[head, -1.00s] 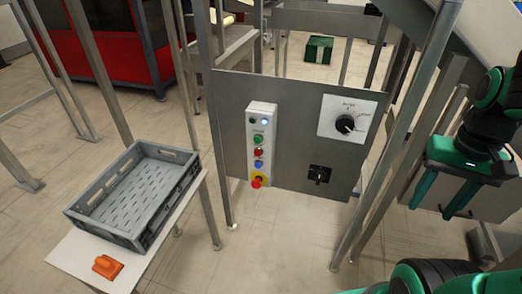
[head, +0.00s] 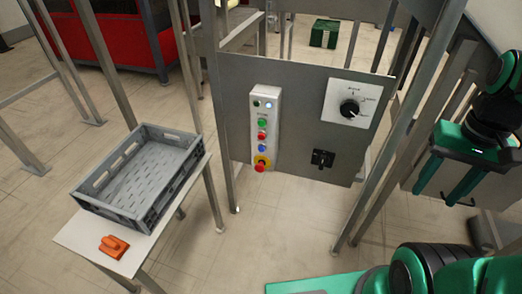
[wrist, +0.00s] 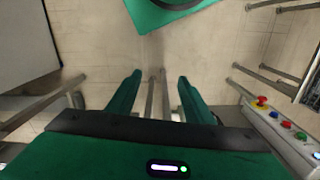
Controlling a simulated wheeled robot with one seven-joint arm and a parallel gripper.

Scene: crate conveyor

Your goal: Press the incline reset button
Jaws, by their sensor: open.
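A pale control box (head: 264,128) is fixed to a grey panel. It carries two small lights at the top, then a green button (head: 262,122), a red button (head: 262,135), a blue button (head: 262,148) and a red mushroom button (head: 260,167) on yellow. Their labels are too small to read, so I cannot tell which one is the incline reset. My gripper (head: 434,197) is open and empty, fingers pointing down, right of the panel and apart from the box. In the wrist view, the box (wrist: 275,132) lies at the right, outside the fingers (wrist: 160,78).
The grey panel (head: 300,85) also holds a rotary dial (head: 349,108) and a black switch (head: 322,158). Metal posts (head: 410,130) stand between my gripper and the panel. A grey crate (head: 110,207) and an orange object (head: 114,246) rest on a table at the left.

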